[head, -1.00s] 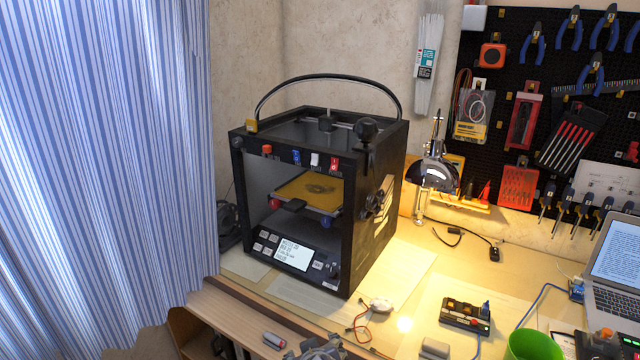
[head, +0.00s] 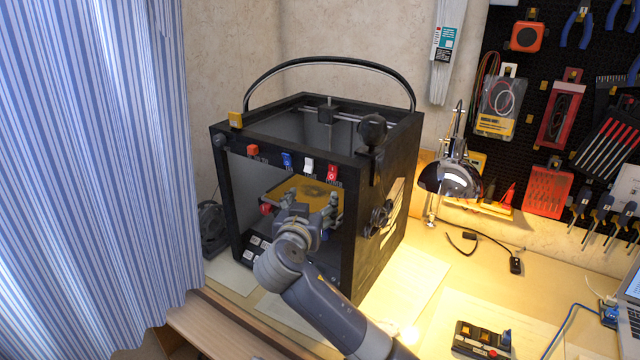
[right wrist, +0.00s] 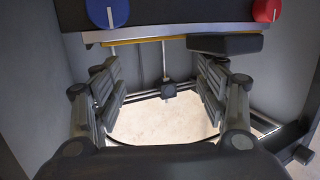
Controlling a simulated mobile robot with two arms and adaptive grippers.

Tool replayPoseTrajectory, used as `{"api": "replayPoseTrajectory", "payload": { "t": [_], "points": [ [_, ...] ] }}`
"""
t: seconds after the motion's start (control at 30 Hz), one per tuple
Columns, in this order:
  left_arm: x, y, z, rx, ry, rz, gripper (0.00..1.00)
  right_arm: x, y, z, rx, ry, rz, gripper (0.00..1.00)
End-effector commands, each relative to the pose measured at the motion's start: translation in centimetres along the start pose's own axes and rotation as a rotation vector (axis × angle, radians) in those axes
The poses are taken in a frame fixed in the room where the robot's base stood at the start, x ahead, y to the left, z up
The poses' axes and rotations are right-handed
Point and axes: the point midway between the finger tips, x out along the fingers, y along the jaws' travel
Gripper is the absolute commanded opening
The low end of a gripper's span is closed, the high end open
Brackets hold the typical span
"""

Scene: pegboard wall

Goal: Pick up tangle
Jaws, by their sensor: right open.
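The tangle (head: 307,186) shows in the head view as a faint dark patch on the yellow print bed (head: 276,191) inside the black 3D printer (head: 388,160). My right gripper partly hides it. My right gripper (head: 312,197) is at the printer's open front, its fingers apart and directed inward over the bed. In the right wrist view the open, empty fingers (right wrist: 160,82) show with the bed's thin yellow edge (right wrist: 150,40) beyond; I cannot make out the tangle there. My left gripper is not in view.
The printer's frame surrounds the opening, with coloured switches (head: 309,166) along its top bar. A blue knob (right wrist: 107,12) and red knob (right wrist: 266,9) are at the bed. A lamp (head: 450,178) stands at right, a striped curtain (head: 90,170) hangs at left.

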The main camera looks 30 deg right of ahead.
Motion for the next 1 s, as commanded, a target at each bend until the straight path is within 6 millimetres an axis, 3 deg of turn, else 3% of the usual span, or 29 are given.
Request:
{"api": "replayPoseTrajectory", "payload": {
  "t": [0.3,1.0],
  "points": [
    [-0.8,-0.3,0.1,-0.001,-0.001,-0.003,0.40,4.5,-0.1,-0.2,-0.003,0.001,0.000,0.67],
    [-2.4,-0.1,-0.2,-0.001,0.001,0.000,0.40,10.5,-0.8,0.1,-0.002,-0.001,-0.001,0.67]
  ]
}}
